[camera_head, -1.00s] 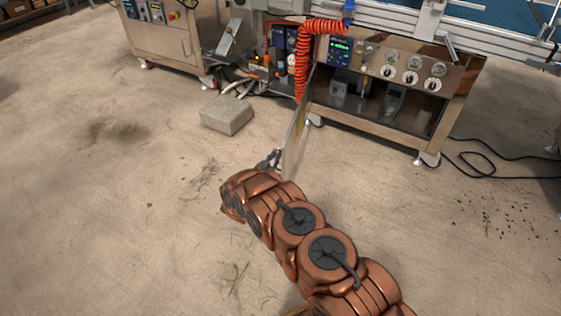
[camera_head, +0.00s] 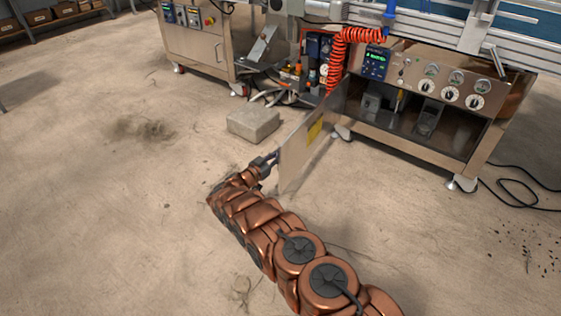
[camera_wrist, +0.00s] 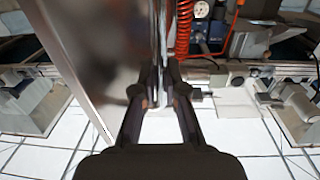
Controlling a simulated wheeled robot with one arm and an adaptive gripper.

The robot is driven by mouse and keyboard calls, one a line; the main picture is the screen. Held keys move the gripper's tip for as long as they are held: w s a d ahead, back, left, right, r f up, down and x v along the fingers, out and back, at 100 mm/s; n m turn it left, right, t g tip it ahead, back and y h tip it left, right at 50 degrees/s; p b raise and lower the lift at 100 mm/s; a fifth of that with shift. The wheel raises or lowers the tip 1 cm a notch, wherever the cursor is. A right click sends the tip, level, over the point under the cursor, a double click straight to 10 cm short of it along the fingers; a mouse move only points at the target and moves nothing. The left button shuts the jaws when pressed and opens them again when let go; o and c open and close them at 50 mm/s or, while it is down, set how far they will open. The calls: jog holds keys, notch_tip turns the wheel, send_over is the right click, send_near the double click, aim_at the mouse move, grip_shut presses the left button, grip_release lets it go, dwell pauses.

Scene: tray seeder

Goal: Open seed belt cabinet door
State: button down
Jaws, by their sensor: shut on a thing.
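The seed belt cabinet door (camera_head: 298,157) is a flat metal panel with a yellow label. It stands swung well out from the cabinet (camera_head: 478,150), whose lower bay is open to view. My gripper (camera_head: 274,159) is at the door's outer end, low over the floor. In the wrist view my gripper (camera_wrist: 162,92) is shut on a narrow upright metal part, apparently the door's handle. The door's broad face (camera_wrist: 95,55) fills the left of that view. The exact contact between fingers and handle is hard to make out.
A grey block (camera_head: 253,123) lies on the floor left of the door, with hoses and cables behind it. A second metal cabinet (camera_head: 196,48) stands at the back left. Black cables (camera_head: 520,195) lie on the right. The left floor is mostly clear.

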jog(key=shift+w+a+g+b, duration=0.3)
jog(key=shift+w+a+b, duration=0.2)
jog(key=shift+w, duration=0.1)
jog(key=shift+r, duration=0.1)
jog(key=c, duration=1.5)
grip_release()
jog(key=shift+w, duration=0.1)
jog(key=shift+a, duration=0.15)
jog(key=v, duration=1.2)
jog(key=shift+f, duration=0.2)
jog(key=shift+r, duration=0.1)
